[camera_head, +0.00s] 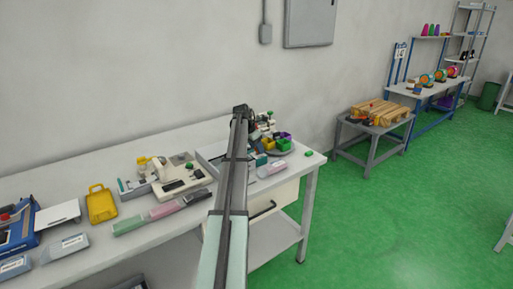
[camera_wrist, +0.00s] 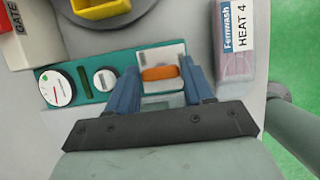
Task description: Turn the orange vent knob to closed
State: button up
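In the wrist view, the orange vent knob (camera_wrist: 158,73) is a short rounded bar on a pale plate of a teal panel (camera_wrist: 82,70). It lies nearly crosswise in the picture. My gripper (camera_wrist: 161,68) is open, with one blue finger on the left of the knob and one on the right. A gap shows between each finger and the knob's ends. The plate's markings are too small to read. In the head view my arm hides the knob, and I cannot make out the gripper.
Left of the knob are a white dial (camera_wrist: 58,87) with a red pointer and a small grey round control (camera_wrist: 105,79). A yellow bin (camera_wrist: 101,8) is above the panel. A pink and grey "HEAT 4" pack (camera_wrist: 235,40) lies close on the right, near the table edge.

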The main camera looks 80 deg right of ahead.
jog(key=c, duration=0.6)
jog(key=m+g+y, duration=0.1)
jog(key=m, duration=0.3)
jog(key=shift+d, duration=0.2)
jog(key=m+y, duration=0.2)
jog(key=m, duration=0.2)
jog(key=shift+w+d+m, duration=0.1)
jog(key=shift+d+m, duration=0.05)
jog(key=shift+m, duration=0.15)
jog(key=m+y, duration=0.1)
jog(key=m, duration=0.3)
jog(key=shift+d+m+y, duration=0.1)
jog(key=shift+m+y, duration=0.2)
jog(key=shift+y, duration=0.1)
jog(key=m+t+y, duration=0.1)
jog(key=m, duration=0.3)
jog(key=shift+m, duration=0.3)
jog(key=shift+y, duration=0.3)
